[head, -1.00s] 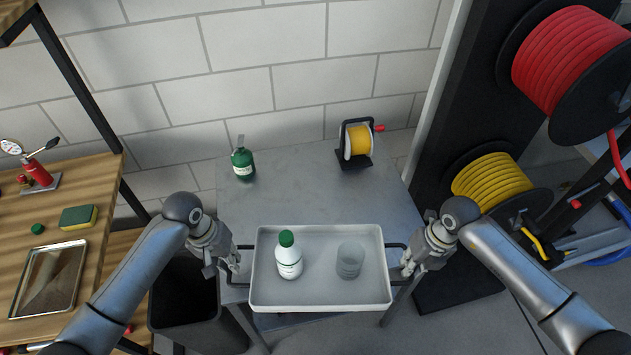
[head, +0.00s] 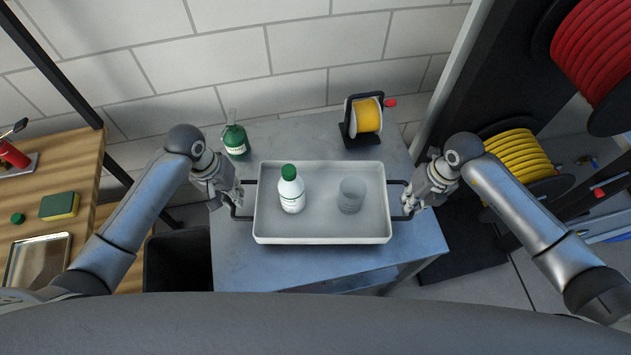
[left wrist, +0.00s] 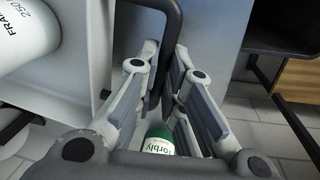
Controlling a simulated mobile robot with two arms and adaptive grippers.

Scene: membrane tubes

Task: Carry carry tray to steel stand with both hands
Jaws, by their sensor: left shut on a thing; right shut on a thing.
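The carry tray (head: 322,239) is a shallow pale tray with a black handle at each end, level over the steel stand (head: 240,262). I cannot tell whether it touches the stand's top. A white bottle with a green cap (head: 291,192) and a clear beaker (head: 351,195) stand upright in it. My left gripper (head: 238,199) is shut on the left handle. In the left wrist view, the black handle (left wrist: 172,45) runs between the fingers (left wrist: 160,95). My right gripper (head: 408,202) is shut on the right handle.
A green bottle (head: 235,140) and a yellow reel (head: 367,116) stand at the back of the stand. A wooden bench (head: 75,180) is at left, a dark bin (head: 178,262) below it. Hose reels (head: 520,155) are at right. The stand's front strip is bare.

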